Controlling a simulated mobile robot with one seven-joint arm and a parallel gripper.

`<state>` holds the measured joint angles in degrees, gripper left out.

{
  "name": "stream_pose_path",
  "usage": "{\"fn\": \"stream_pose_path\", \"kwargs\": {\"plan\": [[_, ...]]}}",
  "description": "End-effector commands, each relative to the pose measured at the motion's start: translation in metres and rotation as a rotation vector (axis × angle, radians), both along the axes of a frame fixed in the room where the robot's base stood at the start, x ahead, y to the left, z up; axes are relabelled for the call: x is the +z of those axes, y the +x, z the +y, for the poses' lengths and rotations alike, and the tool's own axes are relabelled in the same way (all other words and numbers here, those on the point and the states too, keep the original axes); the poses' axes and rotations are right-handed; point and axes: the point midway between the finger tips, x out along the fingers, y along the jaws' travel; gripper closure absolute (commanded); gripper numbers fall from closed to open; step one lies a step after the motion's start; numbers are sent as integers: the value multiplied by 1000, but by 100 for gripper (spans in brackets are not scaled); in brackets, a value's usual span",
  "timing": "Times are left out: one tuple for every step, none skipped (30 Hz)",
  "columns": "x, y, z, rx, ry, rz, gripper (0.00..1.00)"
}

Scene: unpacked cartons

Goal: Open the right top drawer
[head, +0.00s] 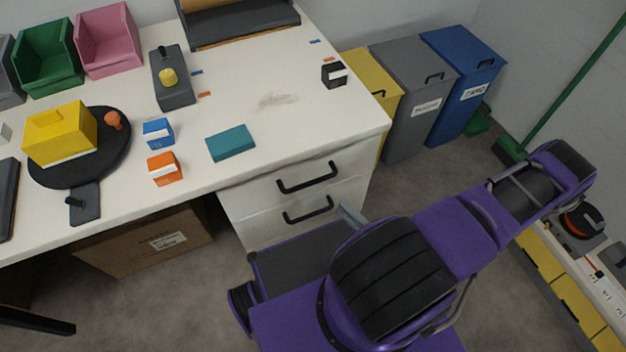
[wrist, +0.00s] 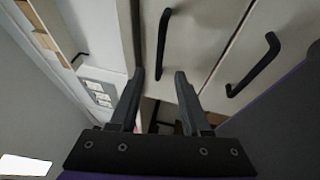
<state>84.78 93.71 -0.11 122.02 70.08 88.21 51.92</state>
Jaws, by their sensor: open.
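The white desk has a top drawer (head: 275,188) with a black bar handle (head: 307,178) and a lower drawer with a similar handle (head: 308,210). Both drawer fronts look closed. In the wrist view my gripper (wrist: 160,74) is open and empty, its two dark fingers apart. One black handle (wrist: 163,45) lies just beyond the fingertips, its near end in line with the gap between them; it appears to be the top drawer's. I cannot tell the remaining distance. The other handle (wrist: 254,66) is to the right.
A cardboard box (head: 140,242) stands beneath the desk. Grey (head: 412,100) and blue (head: 462,85) bins stand right of it. Floor shows between bins and arm.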

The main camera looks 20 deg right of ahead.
Motion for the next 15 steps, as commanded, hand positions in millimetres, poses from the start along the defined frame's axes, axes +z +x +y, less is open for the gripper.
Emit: {"fn": "stream_pose_path", "kwargs": {"plan": [[2,10,5,2,0,-2,53],[4,17,7,3,1,-3,53],[5,24,11,3,1,-1,53],[6,30,13,3,1,-2,53],[7,36,16,3,1,-2,53],[9,44,19,3,1,-1,53],[10,50,22,3,1,-1,53],[11,56,24,2,0,-2,53],[12,63,27,3,-1,-2,53],[13,68,29,3,-1,-1,53],[14,73,31,3,-1,-2,53],[15,78,33,2,0,-1,53],[16,82,35,3,0,-1,53],[16,86,36,3,-1,-1,53],[17,90,38,2,0,-1,53]]}}
